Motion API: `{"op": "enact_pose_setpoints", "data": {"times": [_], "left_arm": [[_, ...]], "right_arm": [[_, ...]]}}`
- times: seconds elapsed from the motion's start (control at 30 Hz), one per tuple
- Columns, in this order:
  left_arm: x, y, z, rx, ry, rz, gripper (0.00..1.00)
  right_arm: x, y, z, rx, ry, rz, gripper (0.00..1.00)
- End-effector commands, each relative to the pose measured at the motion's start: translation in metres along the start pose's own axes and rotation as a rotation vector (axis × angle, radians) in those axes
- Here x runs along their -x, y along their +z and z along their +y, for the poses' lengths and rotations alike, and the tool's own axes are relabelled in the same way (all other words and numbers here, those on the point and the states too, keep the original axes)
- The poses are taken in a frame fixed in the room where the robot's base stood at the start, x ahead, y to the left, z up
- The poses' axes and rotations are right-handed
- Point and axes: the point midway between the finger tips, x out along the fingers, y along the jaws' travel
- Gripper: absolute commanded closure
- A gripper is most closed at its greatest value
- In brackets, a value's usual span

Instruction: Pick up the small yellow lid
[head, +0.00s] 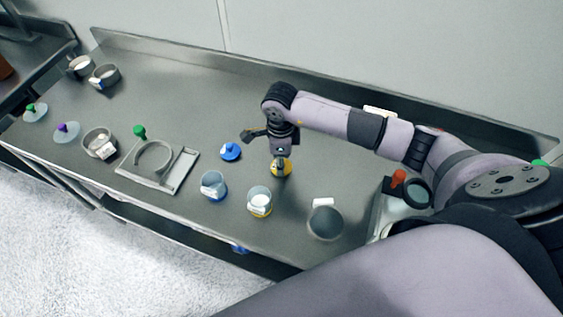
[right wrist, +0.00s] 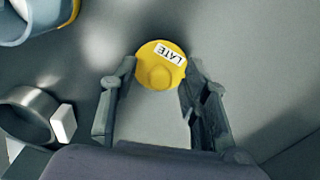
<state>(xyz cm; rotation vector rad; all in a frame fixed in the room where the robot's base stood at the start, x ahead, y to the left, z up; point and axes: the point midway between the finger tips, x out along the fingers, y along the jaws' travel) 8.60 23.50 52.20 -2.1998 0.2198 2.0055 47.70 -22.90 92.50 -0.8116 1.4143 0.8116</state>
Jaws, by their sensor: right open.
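The small yellow lid (right wrist: 160,72) lies on the steel bench. It is round with a knob in the middle and a white label with dark letters. In the right wrist view my right gripper (right wrist: 158,80) is open, with a finger on either side of the lid. I cannot tell whether the fingers touch it. In the head view my right gripper (head: 281,160) points down over the yellow lid (head: 283,171) and partly hides it. My left gripper is not in view.
A yellow-based cup (head: 259,202) and a blue-based cup (head: 214,187) stand in front of the lid. A blue lid (head: 230,152) lies to the left. A grey ring-shaped sieve (head: 324,223) is at front right.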

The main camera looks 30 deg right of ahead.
Motion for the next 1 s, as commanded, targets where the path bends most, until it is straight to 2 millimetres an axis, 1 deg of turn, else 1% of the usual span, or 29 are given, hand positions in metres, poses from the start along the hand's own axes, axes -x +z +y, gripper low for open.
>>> {"op": "enact_pose_setpoints", "data": {"times": [0.2,0.7,0.77,1.0], "left_arm": [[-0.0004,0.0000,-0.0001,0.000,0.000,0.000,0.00],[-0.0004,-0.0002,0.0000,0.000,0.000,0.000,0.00],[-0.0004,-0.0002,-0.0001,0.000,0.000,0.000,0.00],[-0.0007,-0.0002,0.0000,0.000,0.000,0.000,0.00]], "right_arm": [[-0.0012,0.0003,-0.0002,0.001,-0.001,-0.001,0.58],[-0.0006,0.0003,-0.0003,0.000,-0.001,-0.001,0.92],[-0.0006,0.0002,-0.0003,0.000,-0.001,-0.001,0.95],[0.0001,0.0003,-0.0005,0.000,-0.001,-0.001,0.95]]}}
